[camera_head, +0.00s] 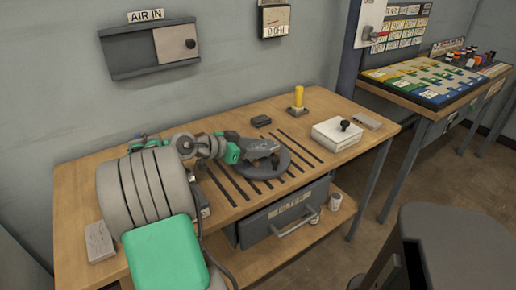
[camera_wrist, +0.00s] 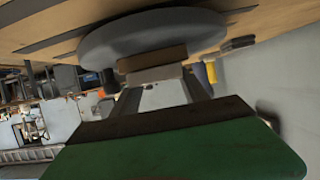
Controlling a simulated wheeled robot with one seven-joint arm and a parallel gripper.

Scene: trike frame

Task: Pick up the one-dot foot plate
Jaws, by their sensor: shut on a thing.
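A grey round plate (camera_head: 283,166) is at the slotted middle of the workbench. It is partly hidden under my gripper (camera_head: 266,154), which is shut on it. In the wrist view the plate (camera_wrist: 190,29) spans the top, with my gripper's finger pads (camera_wrist: 152,66) against it. No dot mark shows on the plate, so I cannot confirm it is the one-dot foot plate. I cannot tell whether it touches the bench or is slightly above it.
The wooden workbench (camera_head: 80,205) has dark slots around the plate. A small dark block (camera_head: 261,121), a yellow-topped peg (camera_head: 298,98) and a white box with a black knob (camera_head: 337,135) stand behind and right. A drawer (camera_head: 285,215) is below. A dark stool (camera_head: 455,240) stands front right.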

